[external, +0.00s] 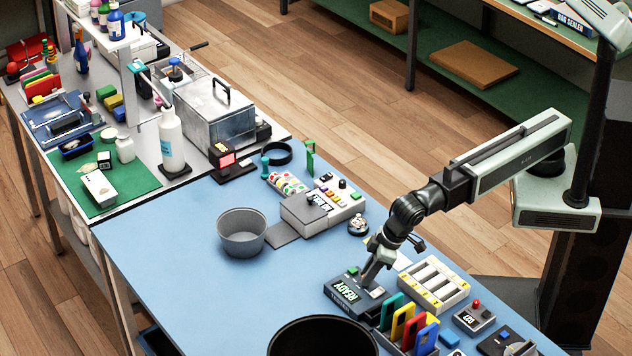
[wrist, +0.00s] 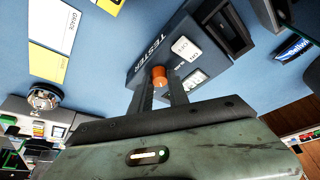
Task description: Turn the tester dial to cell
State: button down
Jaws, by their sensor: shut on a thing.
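The tester (external: 349,297) is a dark box on the blue table, with a lit READY display in the external view. In the wrist view its dark face (wrist: 150,60) carries the word TESTER, small white labels and an orange dial (wrist: 159,75). My gripper (external: 370,284) reaches down onto the tester from above. In the wrist view my gripper (wrist: 161,84) has its two dark fingers on either side of the orange dial, shut on it. The dial's pointer is not clear, so I cannot tell its setting. In the external view the gripper hides the dial.
A white slotted tray (external: 432,284) stands right of the tester, and a rack of coloured cards (external: 404,325) stands in front. A black round bin (external: 322,338) is at the front edge. A grey bowl (external: 242,232) stands left, with clear blue table between.

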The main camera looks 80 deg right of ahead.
jog(key=shift+m, duration=0.5)
jog(key=c, duration=1.3)
grip_release()
jog(key=p+v, duration=0.7)
jog(key=shift+s+a+r, duration=0.15)
jog(key=shift+r, duration=0.25)
